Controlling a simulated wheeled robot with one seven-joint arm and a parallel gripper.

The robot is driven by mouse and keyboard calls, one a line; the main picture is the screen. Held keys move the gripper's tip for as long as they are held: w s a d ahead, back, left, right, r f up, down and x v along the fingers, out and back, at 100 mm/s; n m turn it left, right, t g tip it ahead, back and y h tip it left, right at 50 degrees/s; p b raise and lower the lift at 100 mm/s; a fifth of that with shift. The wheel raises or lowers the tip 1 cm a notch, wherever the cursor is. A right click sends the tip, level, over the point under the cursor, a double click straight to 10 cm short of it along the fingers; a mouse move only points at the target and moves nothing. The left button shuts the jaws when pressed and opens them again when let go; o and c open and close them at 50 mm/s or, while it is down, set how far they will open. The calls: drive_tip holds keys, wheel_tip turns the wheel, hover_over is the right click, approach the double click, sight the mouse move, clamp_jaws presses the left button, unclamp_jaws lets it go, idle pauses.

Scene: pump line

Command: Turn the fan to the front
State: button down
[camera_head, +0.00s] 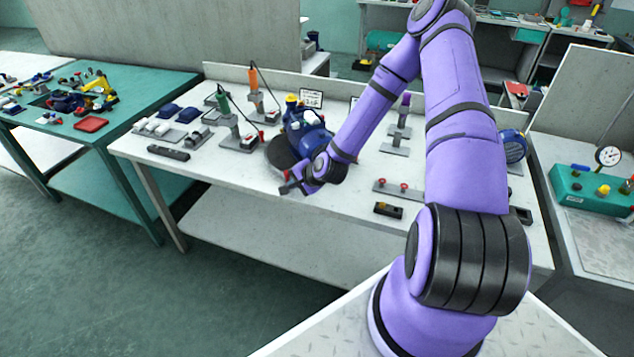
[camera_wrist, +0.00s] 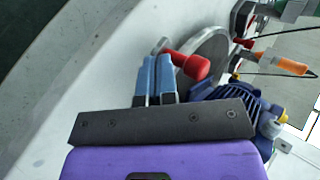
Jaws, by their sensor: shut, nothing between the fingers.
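A blue motor or pump unit (camera_head: 312,135) sits on a round grey turntable (camera_head: 276,156) near the middle of the bench. In the wrist view its finned blue body (camera_wrist: 255,104) is partly hidden behind my gripper mount. I cannot tell which way its fan end faces. A red knob (camera_wrist: 192,66) stands at the edge of the grey disc (camera_wrist: 212,44). My gripper (camera_head: 284,188) is low at the bench's front edge, beside the turntable. Its blue fingers (camera_wrist: 156,62) are shut together and empty, right beside the red knob. I cannot tell whether they touch it.
A green screwdriver (camera_head: 222,99) and an orange screwdriver (camera_head: 253,77) stand in holders left of the turntable. A plate with two red knobs (camera_head: 404,187) lies to the right. A round blue device (camera_head: 513,147) stands at the bench's right end. The front bench strip is mostly clear.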

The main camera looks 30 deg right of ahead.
drive_tip(key=w+a+m+h, duration=0.1)
drive_tip(key=w+a+m, duration=0.1)
drive_tip(key=w, duration=0.1)
drive_tip(key=shift+w+a+m+t+h, duration=0.1)
drive_tip(key=shift+a+m+t+h, duration=0.2)
drive_tip(key=shift+a+h, duration=0.1)
drive_tip(key=w, duration=0.1)
drive_tip(key=w+a+m+h, duration=0.2)
drive_tip(key=shift+w, duration=0.3)
drive_tip(key=shift+w+a+m+h, duration=0.2)
drive_tip(key=shift+w+m+h, duration=0.25)
drive_tip(key=shift+w, duration=0.3)
drive_tip(key=shift+w+a+m+h, duration=0.15)
drive_tip(key=shift+w+m+h, duration=0.15)
drive_tip(key=shift+w+m, duration=0.35)
drive_tip(key=shift+w+a+m+h, duration=0.2)
drive_tip(key=shift+w+m+h, duration=0.2)
drive_tip(key=shift+w, duration=0.4)
drive_tip(key=shift+w+a, duration=0.1)
drive_tip(key=shift+w, duration=1.2)
